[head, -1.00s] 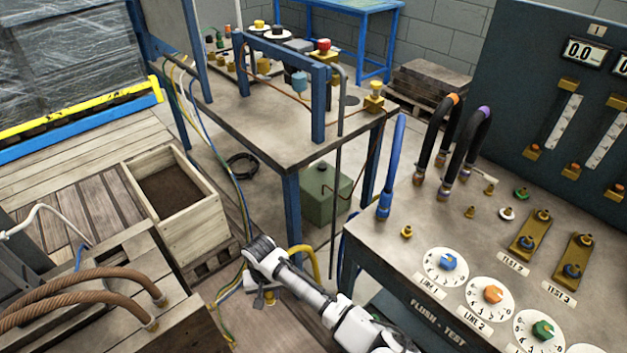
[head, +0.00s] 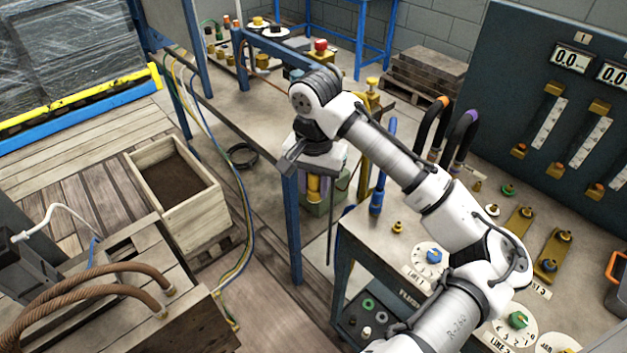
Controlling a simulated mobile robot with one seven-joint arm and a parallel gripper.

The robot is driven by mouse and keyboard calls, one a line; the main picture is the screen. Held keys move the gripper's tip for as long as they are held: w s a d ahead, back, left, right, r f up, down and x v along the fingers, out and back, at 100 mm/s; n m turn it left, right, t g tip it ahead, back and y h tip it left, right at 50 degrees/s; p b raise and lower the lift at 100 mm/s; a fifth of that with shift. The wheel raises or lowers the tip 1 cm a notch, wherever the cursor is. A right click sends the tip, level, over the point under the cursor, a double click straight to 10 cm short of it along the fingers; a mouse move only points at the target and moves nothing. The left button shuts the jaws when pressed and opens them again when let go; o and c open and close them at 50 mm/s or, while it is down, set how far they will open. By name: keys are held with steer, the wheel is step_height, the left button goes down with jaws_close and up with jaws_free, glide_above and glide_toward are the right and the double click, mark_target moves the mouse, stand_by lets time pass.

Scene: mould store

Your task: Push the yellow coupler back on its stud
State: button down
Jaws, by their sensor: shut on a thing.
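My gripper (head: 312,176) points down in front of the near corner of the middle table, left of the flush-test bench. It is shut on a yellow piece, which I take to be the yellow coupler (head: 313,190); the hand hides most of it. A yellow hose length (head: 363,168) shows just right of the hand, partly behind my arm. A bare stud with a yellow collar (head: 398,228) stands on the bench near its left edge, right of and apart from my gripper. It looks like the yellow stud.
A blue coupler (head: 377,195) stands upright beside that stud. Black hoses with orange (head: 443,102) and purple (head: 472,117) bands rise behind. Dials, including a blue-knobbed one (head: 433,257), line the bench front. The middle table (head: 225,100) and a wooden planter (head: 207,205) are left.

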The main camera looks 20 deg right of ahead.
steer(key=shift+s+d+f+b, duration=0.1)
steer(key=shift+s+d+b, duration=0.2)
steer(key=shift+d, duration=0.3)
steer(key=s+d+n+b, duration=0.3)
steer(key=d, duration=0.6)
steer(key=s+d+n+b, duration=0.3)
steer(key=s+d, duration=0.1)
steer(key=d, duration=0.4)
steer(key=b, duration=0.2)
glide_above(399, 223)
step_height(399, 223, down, 5)
steer(key=shift+r, duration=0.15)
steer(key=shift+f+b, duration=0.4)
steer(key=shift+f, duration=0.65)
steer(key=shift+f, duration=1.55)
stand_by(2.2)
steer(key=c, duration=1)
jaws_free()
steer(key=shift+c, duration=0.2)
